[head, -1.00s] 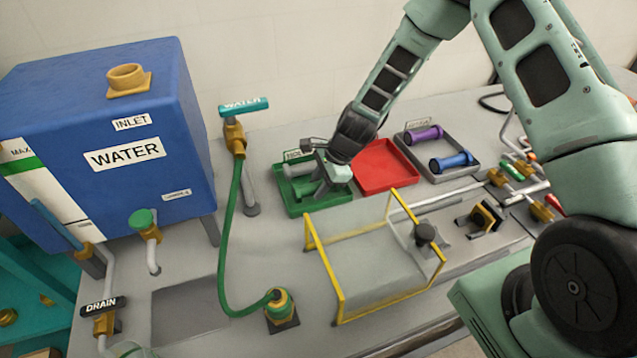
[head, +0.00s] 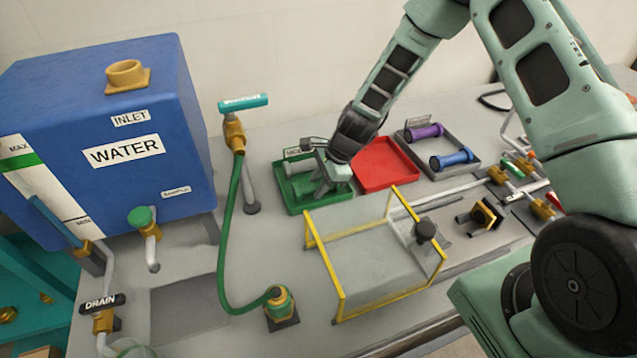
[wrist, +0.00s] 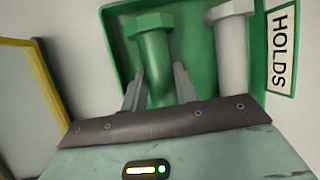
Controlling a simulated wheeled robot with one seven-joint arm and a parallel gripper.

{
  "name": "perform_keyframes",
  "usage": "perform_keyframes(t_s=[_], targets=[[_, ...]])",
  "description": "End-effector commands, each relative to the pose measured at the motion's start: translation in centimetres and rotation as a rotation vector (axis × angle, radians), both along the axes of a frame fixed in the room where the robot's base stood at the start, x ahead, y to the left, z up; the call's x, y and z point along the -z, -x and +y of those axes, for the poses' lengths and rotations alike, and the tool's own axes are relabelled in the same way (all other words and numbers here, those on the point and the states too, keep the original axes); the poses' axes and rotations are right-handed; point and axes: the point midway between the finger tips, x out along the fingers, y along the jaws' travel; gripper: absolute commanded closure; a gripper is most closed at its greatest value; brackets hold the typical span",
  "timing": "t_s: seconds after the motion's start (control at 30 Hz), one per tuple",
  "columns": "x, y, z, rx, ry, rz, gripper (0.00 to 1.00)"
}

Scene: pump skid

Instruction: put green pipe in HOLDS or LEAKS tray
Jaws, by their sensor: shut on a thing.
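The green pipe (wrist: 155,60), with a hex-shaped end, is between the fingers of my gripper (wrist: 160,90) in the wrist view. My gripper is shut on it. The pipe is over or in the green tray (wrist: 114,45), which carries a HOLDS label (wrist: 281,48). I cannot tell whether the pipe touches the tray floor.
A pale grey pipe (wrist: 232,45) lies in the green tray beside the green one. A grey tray (head: 440,175) holds a purple pipe (head: 424,133) and a blue pipe (head: 453,160). A clear guard with yellow edges (head: 325,265) stands in front of the green tray.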

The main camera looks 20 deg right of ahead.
Motion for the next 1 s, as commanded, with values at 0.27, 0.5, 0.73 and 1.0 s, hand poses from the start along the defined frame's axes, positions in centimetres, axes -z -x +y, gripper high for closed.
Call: perform_keyframes(t_s=[0.27, 0.5, 0.73, 1.0], targets=[[-0.1, -0.1, 0.0, -0.001, 0.000, -0.001, 0.49], [0.0, 0.0, 0.0, 0.000, 0.000, 0.000, 0.45], [-1.1, 0.1, -0.5, 0.001, 0.002, -0.003, 0.45], [-5.5, 0.8, -2.4, 0.000, 0.002, -0.005, 0.45]])
